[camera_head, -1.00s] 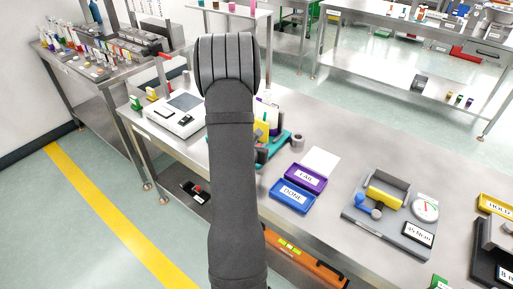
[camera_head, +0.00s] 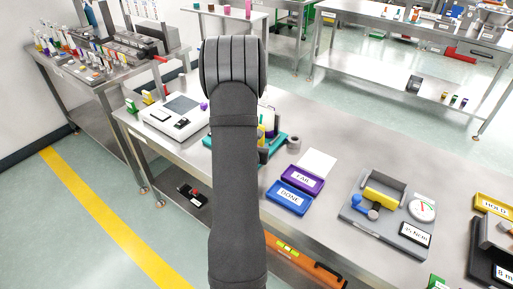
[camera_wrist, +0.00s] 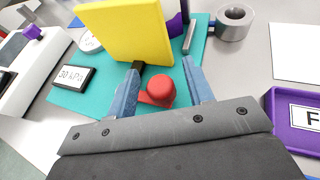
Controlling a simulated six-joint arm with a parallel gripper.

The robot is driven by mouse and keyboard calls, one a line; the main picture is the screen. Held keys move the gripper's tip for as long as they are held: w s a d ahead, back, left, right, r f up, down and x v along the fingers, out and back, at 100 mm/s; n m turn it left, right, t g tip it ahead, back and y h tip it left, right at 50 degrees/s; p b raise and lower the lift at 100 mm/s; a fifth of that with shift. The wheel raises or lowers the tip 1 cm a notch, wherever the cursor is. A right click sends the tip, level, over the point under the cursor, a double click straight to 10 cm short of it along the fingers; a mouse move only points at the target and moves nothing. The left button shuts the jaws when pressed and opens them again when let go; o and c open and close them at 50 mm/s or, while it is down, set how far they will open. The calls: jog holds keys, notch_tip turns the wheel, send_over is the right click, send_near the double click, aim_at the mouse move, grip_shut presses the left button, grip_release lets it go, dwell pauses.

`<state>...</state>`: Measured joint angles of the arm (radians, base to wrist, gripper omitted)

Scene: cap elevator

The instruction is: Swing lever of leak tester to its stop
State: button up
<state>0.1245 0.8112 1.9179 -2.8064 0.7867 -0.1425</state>
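The leak tester in the wrist view has a teal base (camera_wrist: 205,35), an upright yellow block (camera_wrist: 127,32) and a "30 kPa" label (camera_wrist: 74,78). A red rounded knob (camera_wrist: 160,88), seemingly the lever's end, stands in front of the yellow block. My gripper (camera_wrist: 162,76) is open, with one blue-grey finger on each side of the red knob and gaps showing. Most of the lever below the knob is hidden. In the head view my arm covers much of the tester, and only part of its teal base (camera_head: 282,146) shows; my fingers are hidden there.
A tape-like grey ring (camera_wrist: 235,20) stands right of the tester. The purple FAIL tray (camera_head: 302,179) and blue DONE tray (camera_head: 287,197) lie nearer the front edge. A white scale (camera_head: 170,120) stands left. A torque fixture (camera_head: 385,215) is further right.

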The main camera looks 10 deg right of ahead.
jog(key=v, duration=1.7)
jog(key=shift+s, duration=0.25)
jog(key=shift+a, duration=0.1)
jog(key=x, duration=1.7)
jog(key=shift+w+f, duration=0.1)
jog(key=shift+w, duration=0.1)
jog(key=shift+s, duration=0.1)
